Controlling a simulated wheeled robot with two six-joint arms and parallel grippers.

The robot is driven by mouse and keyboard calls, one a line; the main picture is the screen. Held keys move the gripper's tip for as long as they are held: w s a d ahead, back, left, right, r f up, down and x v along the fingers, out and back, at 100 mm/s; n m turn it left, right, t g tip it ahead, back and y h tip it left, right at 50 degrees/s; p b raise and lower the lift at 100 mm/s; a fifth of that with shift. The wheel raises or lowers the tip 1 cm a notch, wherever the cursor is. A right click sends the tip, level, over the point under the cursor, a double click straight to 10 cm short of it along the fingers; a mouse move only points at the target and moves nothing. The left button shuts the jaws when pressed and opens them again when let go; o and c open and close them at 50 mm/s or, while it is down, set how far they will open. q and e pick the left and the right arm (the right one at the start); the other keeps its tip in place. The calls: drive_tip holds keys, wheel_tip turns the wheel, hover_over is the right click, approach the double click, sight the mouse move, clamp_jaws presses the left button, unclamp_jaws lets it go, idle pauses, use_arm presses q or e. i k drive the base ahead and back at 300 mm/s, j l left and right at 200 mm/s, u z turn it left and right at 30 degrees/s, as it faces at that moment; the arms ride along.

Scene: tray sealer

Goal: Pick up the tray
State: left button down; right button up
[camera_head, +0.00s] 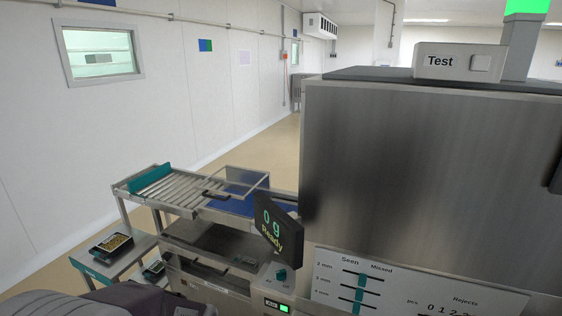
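A black tray with yellowish-brown contents (111,245) lies on a small metal side table at the lower left. A second, smaller-looking dark tray (153,268) sits lower down beside it, partly cut off from clear view. A dark flat item (216,194) lies on the conveyor by the clear guard; I cannot tell if it is a tray. Neither of my grippers shows. A dark grey rounded shape, perhaps part of my arm, fills the lower left edge.
A roller conveyor (180,188) with a teal end stop leads to a blue belt (238,199). A display reading "0 g Ready" (277,228) stands before it. A large steel machine (425,180) blocks the right side. Open floor (255,150) lies behind the conveyor.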

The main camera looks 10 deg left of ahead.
sight(116, 244)
drive_tip(key=j+u, duration=0.15)
drive_tip(key=u, duration=0.25)
drive_tip(key=j+u, duration=0.15)
drive_tip(key=u, duration=0.2)
drive_tip(key=j+u, duration=0.15)
drive_tip(key=u, duration=0.25)
drive_tip(key=i+j+u, duration=0.1)
drive_tip(key=u, duration=0.25)
